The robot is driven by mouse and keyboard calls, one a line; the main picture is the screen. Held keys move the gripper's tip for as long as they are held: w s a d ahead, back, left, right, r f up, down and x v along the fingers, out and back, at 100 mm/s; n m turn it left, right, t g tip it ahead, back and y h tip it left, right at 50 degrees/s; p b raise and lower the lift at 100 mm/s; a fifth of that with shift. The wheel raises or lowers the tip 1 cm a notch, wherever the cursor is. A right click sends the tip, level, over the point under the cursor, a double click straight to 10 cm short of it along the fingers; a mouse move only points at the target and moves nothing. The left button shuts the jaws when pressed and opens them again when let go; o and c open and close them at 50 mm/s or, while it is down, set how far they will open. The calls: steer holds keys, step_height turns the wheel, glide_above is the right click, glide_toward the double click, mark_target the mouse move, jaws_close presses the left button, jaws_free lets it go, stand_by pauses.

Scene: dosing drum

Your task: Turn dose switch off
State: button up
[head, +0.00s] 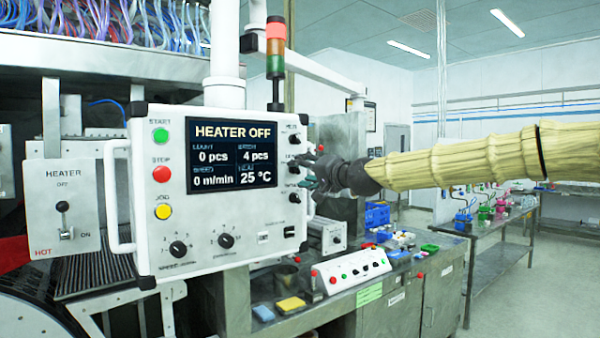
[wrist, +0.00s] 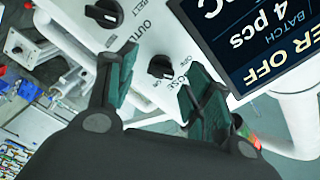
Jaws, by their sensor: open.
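The dose switch (wrist: 161,67) is a black rotary knob on the white control panel (head: 255,238). In the head view it is the top of three knobs (head: 293,138) right of the screen. Small off and on marks flank it; its exact pointer direction is unclear. My gripper (wrist: 160,92) is open, its dark green fingers on either side of the knob in the wrist view. They seem short of it, with nothing between them. In the head view my gripper (head: 312,172) is at the panel's right edge, near the lower knobs.
The outlet knob (wrist: 104,12) is close beside the dose switch. The screen (head: 233,155) reads HEATER OFF. A signal tower (head: 276,50) rises behind the panel. A bench (head: 400,285) with a button box (head: 350,268) stands below right. Open floor lies at the right.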

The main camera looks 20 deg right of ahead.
steer(key=v, duration=0.9)
steer(key=shift+s+d, duration=0.15)
steer(key=shift+s, duration=0.2)
